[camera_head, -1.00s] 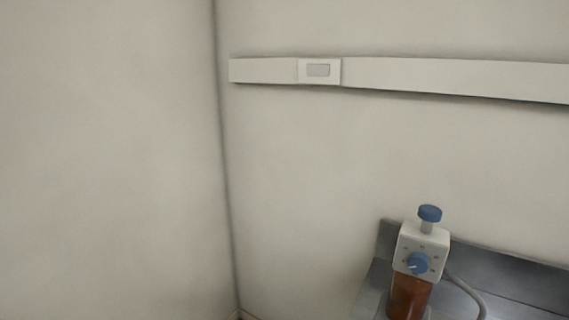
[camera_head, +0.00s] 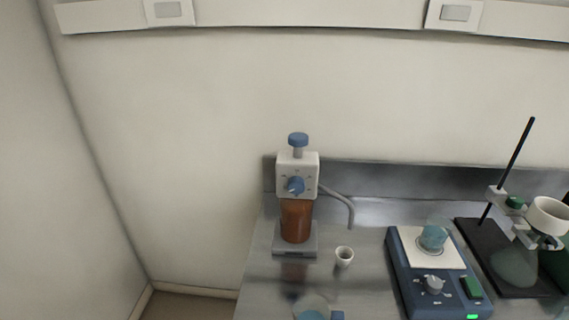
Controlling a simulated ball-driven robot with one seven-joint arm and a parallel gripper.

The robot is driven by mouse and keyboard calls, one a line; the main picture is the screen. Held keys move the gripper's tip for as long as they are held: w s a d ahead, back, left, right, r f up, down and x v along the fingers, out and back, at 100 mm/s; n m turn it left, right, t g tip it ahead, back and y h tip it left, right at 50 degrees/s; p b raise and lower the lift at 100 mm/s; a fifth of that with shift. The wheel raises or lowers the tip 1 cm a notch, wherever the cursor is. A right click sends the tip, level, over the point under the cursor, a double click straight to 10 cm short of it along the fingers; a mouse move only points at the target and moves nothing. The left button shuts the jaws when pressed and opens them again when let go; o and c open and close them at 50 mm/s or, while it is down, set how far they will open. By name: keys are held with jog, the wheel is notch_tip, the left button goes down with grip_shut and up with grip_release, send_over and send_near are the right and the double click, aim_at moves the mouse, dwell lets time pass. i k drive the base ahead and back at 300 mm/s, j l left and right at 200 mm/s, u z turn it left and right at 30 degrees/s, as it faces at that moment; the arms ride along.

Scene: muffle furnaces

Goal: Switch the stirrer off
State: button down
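The stirrer (camera_head: 405,285) is a blue hotplate-type unit with a white square top plate (camera_head: 412,247), on the metal bench at the lower right. A beaker of blue liquid (camera_head: 433,238) stands on its plate. Its front panel has a grey-white knob (camera_head: 432,284) and a dark green rocker switch (camera_head: 471,287). A small green light (camera_head: 472,316) glows at the panel's lower edge, near the picture's bottom. My gripper is not in view.
A retort stand (camera_head: 517,158) with a funnel and flask is close on the right. A round item with blue (camera_head: 312,309) lies at the front.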

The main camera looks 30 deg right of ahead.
aim_at(472, 286)
jog(key=k, duration=0.65)
jog(key=z, duration=2.5)
jog(key=j+z, duration=0.2)
jog(key=k+j, duration=0.1)
jog(key=j, duration=0.4)
jog(key=k+j, duration=0.1)
jog(key=j, duration=0.45)
jog(key=k+j, duration=0.1)
jog(key=j, duration=0.4)
